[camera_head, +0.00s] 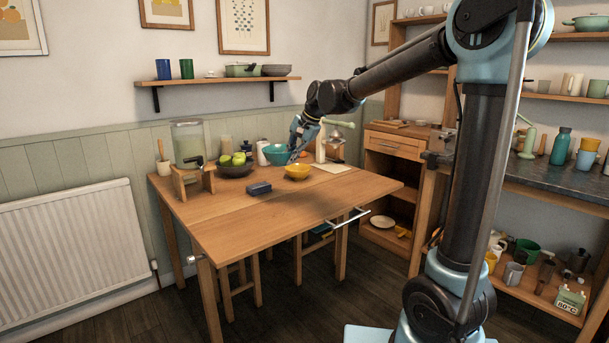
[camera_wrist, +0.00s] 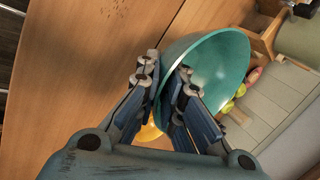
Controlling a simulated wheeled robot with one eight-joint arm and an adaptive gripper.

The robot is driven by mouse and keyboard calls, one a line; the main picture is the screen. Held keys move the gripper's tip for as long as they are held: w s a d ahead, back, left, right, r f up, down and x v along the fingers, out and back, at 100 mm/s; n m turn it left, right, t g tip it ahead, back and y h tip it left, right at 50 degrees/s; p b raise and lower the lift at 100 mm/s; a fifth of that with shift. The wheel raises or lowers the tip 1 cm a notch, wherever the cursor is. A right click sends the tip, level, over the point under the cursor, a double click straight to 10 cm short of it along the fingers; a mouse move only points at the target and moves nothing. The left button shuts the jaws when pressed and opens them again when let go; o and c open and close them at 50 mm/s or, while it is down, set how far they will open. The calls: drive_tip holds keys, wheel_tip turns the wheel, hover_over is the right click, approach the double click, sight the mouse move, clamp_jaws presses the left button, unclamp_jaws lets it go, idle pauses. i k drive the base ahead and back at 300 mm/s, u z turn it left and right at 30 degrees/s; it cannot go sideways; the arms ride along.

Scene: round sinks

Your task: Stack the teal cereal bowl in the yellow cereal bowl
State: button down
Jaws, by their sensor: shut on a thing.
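The teal cereal bowl (camera_head: 277,155) is in my gripper (camera_head: 297,151) above the back part of the wooden table. In the wrist view my gripper (camera_wrist: 168,88) is shut on the rim of the teal bowl (camera_wrist: 222,66), one finger on each side of its wall. The yellow cereal bowl (camera_head: 297,172) stands upright on the table, just in front of and to the right of the teal bowl in the head view. In the wrist view only a small part of the yellow bowl (camera_wrist: 148,132) shows behind the gripper; the rest is hidden.
A dark bowl of green fruit (camera_head: 235,166) and a glass dispenser on a wooden stand (camera_head: 189,150) are to the left. A small blue item (camera_head: 258,188) lies in front. Bottles and a white board crowd the back. The table's front half (camera_head: 290,215) is clear.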

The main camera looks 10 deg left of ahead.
sight(298, 177)
drive_tip(key=i, duration=1)
drive_tip(key=u, duration=0.05)
